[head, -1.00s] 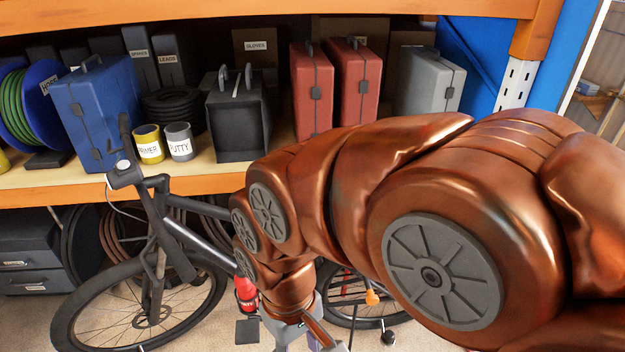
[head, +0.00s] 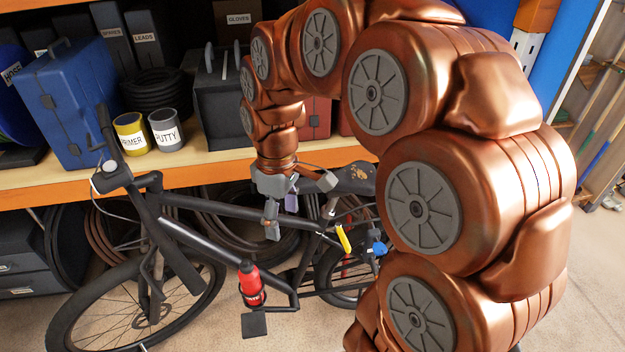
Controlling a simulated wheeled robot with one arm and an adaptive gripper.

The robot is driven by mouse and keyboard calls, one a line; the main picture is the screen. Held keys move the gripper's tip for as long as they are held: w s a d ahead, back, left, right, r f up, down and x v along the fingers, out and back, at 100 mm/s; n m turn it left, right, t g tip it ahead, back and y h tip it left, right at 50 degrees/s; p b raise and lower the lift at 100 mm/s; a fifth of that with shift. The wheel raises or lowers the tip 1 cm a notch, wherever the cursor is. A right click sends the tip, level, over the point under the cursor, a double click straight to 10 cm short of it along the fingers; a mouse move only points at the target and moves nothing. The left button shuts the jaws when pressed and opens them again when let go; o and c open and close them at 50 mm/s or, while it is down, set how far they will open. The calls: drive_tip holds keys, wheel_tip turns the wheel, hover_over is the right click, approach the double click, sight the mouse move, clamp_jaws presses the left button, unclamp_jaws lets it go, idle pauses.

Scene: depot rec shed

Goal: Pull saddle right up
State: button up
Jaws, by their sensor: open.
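The bicycle's dark saddle (head: 354,178) shows in the head view right of my gripper, partly hidden by my arm. Below it is the seat post area (head: 328,212) at the top of the black bike frame (head: 205,246). My gripper (head: 282,220) is open and points down over the frame's top tube, to the left of the saddle. It appears empty and apart from the saddle. Whether a finger touches the frame, I cannot tell.
A red bottle (head: 250,283) sits on the frame. A yellow item (head: 343,238) and a blue item (head: 378,249) are near the seat tube. Behind stands an orange-edged shelf (head: 200,171) with a blue case (head: 75,105), a primer tin (head: 130,136) and a putty tin (head: 166,132).

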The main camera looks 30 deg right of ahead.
drive_tip(key=w+d+f+n, duration=0.2)
drive_tip(key=w+d+n, duration=0.2)
drive_tip(key=w+d, duration=0.65)
drive_tip(key=n+t+p, duration=0.1)
drive_tip(key=n, duration=0.1)
hover_over(313, 180)
drive_tip(key=f, duration=0.4)
drive_tip(key=shift+a+f, duration=0.1)
drive_tip(key=shift+a, duration=0.2)
drive_tip(key=shift+w+d+f, duration=0.1)
drive_tip(key=shift+d+f, duration=0.2)
drive_tip(key=shift+d, duration=0.05)
drive_tip(key=shift+f+p, duration=1.25)
drive_tip(key=shift+f, duration=2.55)
clamp_jaws()
